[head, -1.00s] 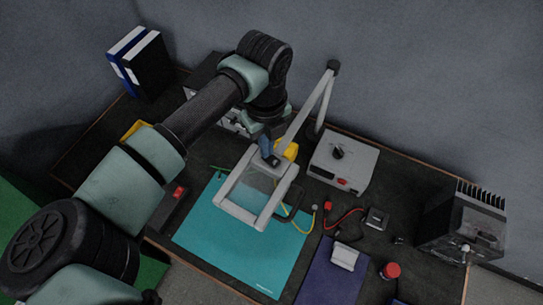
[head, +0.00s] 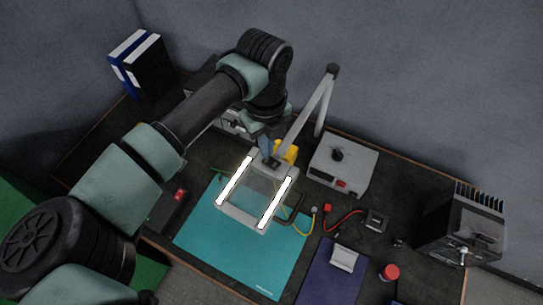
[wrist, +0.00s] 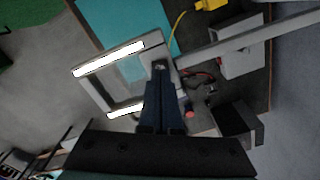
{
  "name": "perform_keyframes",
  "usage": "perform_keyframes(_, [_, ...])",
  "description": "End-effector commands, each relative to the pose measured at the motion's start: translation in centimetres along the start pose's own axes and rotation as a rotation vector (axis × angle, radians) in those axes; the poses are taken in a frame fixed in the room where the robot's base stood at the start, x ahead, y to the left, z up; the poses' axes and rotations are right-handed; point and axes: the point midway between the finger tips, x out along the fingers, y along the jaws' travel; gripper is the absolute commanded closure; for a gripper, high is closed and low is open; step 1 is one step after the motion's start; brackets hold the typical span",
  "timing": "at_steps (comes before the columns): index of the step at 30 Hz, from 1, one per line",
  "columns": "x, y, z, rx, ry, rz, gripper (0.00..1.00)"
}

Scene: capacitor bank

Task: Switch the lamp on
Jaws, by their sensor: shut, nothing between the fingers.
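The lamp (head: 228,213) has a square grey frame head on a jointed grey arm, above a teal mat (head: 213,243). Two bright white strips glow along opposite sides of its head. The lamp also shows in the wrist view (wrist: 124,55), with both strips lit. My gripper (head: 268,155) is at the rear edge of the lamp head, where the head meets its arm. In the wrist view my gripper (wrist: 160,72) is shut and empty, its tips at or very close to a small dark spot on the head. I cannot tell whether they touch.
A grey box with a black knob (head: 343,160) stands right of the lamp arm. A finned black unit (head: 462,225) is at the far right. A purple mat (head: 325,277), a red-capped item (head: 390,271) and loose leads lie at the front. Binders (head: 140,62) stand at the back left.

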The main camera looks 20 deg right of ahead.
Motion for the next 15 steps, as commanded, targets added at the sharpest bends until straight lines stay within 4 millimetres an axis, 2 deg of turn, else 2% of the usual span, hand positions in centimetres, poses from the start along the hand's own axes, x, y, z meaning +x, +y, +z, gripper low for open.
perform_keyframes(1, [-0.8, 0.0, 0.0, 0.000, -0.001, 0.000, 1.00])
perform_keyframes(15, [-4.5, 0.0, 0.0, -0.001, -0.001, -0.001, 1.00])
